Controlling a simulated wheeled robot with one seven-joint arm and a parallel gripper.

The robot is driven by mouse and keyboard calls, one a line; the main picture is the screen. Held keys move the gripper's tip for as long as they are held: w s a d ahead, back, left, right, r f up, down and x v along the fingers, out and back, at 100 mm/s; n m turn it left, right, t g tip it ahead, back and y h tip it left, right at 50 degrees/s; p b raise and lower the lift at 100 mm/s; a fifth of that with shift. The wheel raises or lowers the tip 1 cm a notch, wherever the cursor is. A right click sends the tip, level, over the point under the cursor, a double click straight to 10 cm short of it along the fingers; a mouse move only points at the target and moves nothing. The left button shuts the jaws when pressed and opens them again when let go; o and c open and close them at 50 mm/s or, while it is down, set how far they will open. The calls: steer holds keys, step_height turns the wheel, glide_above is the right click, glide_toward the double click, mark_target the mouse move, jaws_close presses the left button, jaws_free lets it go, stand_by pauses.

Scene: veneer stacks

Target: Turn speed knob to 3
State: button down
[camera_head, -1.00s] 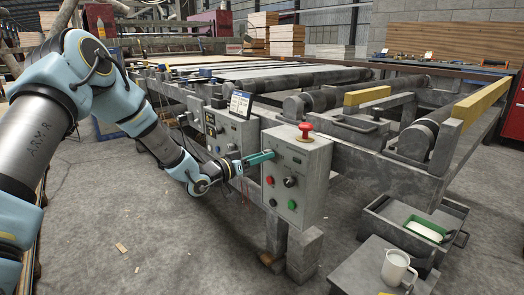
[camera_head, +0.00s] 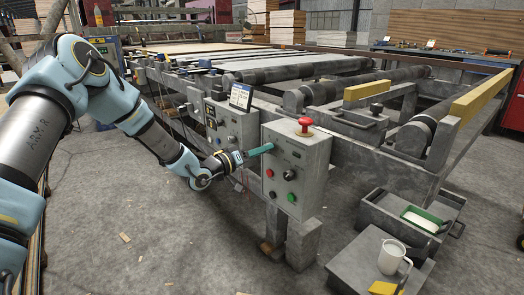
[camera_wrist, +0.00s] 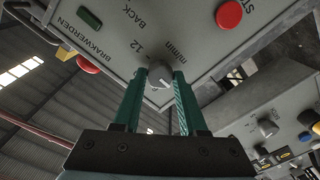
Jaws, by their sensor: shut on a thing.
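The speed knob (camera_wrist: 159,76) is a small grey round knob on a grey panel, with "12" and "m/min" printed near it in the wrist view. My gripper (camera_wrist: 161,77) has its two green fingers on either side of the knob, shut on it. The knob's pointer setting cannot be read clearly. In the head view my gripper (camera_head: 271,147) reaches the upper left of the grey control box (camera_head: 308,170); the knob is hidden there.
A red mushroom button (camera_head: 305,124) tops the control box. Red, black and green controls sit lower on its face. A second control panel (camera_head: 236,126) with a small screen (camera_head: 241,97) stands behind my wrist. A white mug (camera_head: 391,257) stands at the lower right.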

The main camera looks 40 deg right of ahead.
steer(key=shift+f, duration=0.1)
steer(key=shift+c, duration=2.2)
jaws_free()
steer(key=a, duration=1)
steer(key=shift+w+a, duration=0.3)
steer(key=shift+a, duration=0.1)
